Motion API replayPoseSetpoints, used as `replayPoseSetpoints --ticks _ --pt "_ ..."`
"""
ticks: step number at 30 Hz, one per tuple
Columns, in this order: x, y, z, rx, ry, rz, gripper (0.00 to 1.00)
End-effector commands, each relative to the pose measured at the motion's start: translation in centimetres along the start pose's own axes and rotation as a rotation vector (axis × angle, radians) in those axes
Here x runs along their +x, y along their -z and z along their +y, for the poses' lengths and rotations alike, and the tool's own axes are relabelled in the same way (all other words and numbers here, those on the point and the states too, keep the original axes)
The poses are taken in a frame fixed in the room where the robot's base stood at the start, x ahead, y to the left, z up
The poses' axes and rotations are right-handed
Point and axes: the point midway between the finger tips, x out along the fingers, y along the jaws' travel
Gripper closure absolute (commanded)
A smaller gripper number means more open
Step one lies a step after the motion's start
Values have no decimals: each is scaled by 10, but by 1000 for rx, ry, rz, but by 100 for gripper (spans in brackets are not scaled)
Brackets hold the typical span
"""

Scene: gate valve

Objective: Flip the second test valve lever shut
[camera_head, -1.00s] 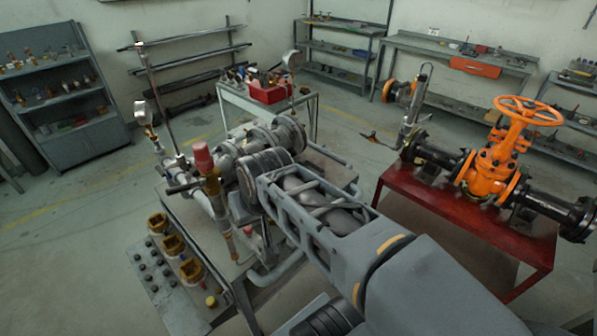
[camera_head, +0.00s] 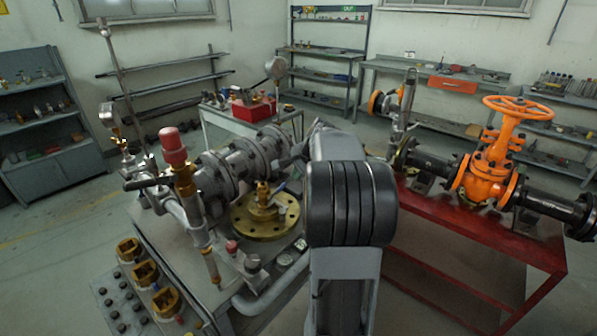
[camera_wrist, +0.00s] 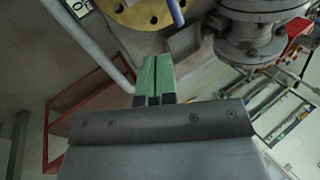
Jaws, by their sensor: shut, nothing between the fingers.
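In the wrist view my gripper (camera_wrist: 157,76) shows two green fingertips pressed together with nothing between them. A blue lever (camera_wrist: 177,10) stands beyond them at the top edge, next to a yellow brass flange (camera_wrist: 140,12); the fingers are apart from it. In the head view the brass flange (camera_head: 262,214) lies on the grey bench with a brass valve body on it, and a blue-grey lever (camera_head: 279,187) shows at its top right. A black lever (camera_head: 148,183) sits on the pipework further left. I cannot tell which is the second test valve. My arm hides the gripper in the head view.
Grey pipework with large flanges (camera_head: 238,160) runs behind the brass flange. A red-capped post (camera_head: 173,148) stands at the left. The orange gate valve (camera_head: 490,172) stands on a red table (camera_head: 450,226) to the right. A floor gap separates the shelves behind.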

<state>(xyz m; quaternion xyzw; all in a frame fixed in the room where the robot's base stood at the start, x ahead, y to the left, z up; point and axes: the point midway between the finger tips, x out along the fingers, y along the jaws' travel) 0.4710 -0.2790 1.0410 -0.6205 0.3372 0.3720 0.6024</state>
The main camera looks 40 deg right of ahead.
Motion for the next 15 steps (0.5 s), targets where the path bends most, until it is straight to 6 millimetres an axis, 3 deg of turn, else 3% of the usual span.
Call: replayPoseSetpoints --ticks 6,15 --pt "43 -1 0 -3 -4 -3 100" --pt "78 -1 -13 -4 -2 -2 100"
